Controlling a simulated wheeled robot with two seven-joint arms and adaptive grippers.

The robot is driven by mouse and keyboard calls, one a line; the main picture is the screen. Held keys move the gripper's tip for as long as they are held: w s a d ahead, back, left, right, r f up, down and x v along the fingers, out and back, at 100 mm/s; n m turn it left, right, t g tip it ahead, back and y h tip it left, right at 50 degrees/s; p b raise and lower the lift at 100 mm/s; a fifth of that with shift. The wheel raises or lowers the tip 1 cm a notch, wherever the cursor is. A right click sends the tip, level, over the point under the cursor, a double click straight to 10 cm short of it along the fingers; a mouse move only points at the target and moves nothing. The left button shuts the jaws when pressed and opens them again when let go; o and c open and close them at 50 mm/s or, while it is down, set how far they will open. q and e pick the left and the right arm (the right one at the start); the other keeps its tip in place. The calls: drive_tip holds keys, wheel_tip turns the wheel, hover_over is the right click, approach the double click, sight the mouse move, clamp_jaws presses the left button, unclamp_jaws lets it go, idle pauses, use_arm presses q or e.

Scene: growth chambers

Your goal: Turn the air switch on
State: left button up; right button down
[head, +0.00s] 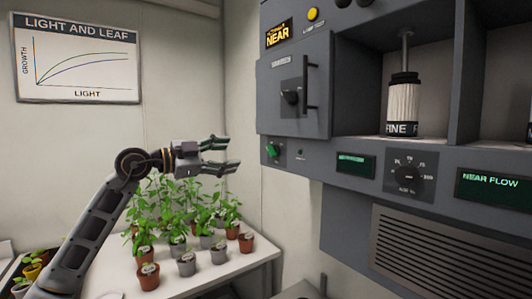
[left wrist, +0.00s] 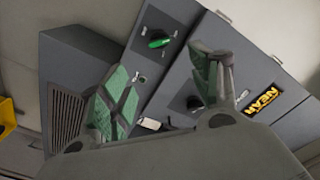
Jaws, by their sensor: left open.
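A green rotary knob (head: 273,149) sits on the lower left of the grey wall unit, below its small door. Its label is too small to read, so I cannot tell for sure that it is the air switch. The green knob also shows in the left wrist view (left wrist: 158,41), beyond the fingers. My left gripper (head: 232,153) is open and empty, left of the knob and apart from it, with its fingers pointing right toward the unit. In the left wrist view its two green-padded fingers (left wrist: 170,68) are spread apart. My right gripper is not in view.
The door (head: 290,88) beside the knob has a protruding handle (head: 306,85). A black dial (head: 408,173) sits further right. Several potted plants (head: 188,262) stand on a white table (head: 235,277) below my left gripper. A vent grille (head: 430,255) is lower right.

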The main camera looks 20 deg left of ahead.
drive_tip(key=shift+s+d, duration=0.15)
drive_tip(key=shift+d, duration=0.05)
use_arm(q)
drive_tip(key=shift+w+d, duration=0.1)
drive_tip(key=p, duration=0.3)
approach(269, 151)
drive_tip(key=x, duration=0.7)
drive_tip(key=shift+d+r, duration=0.1)
drive_tip(key=shift+r, duration=0.05)
drive_tip(key=shift+x, duration=0.85)
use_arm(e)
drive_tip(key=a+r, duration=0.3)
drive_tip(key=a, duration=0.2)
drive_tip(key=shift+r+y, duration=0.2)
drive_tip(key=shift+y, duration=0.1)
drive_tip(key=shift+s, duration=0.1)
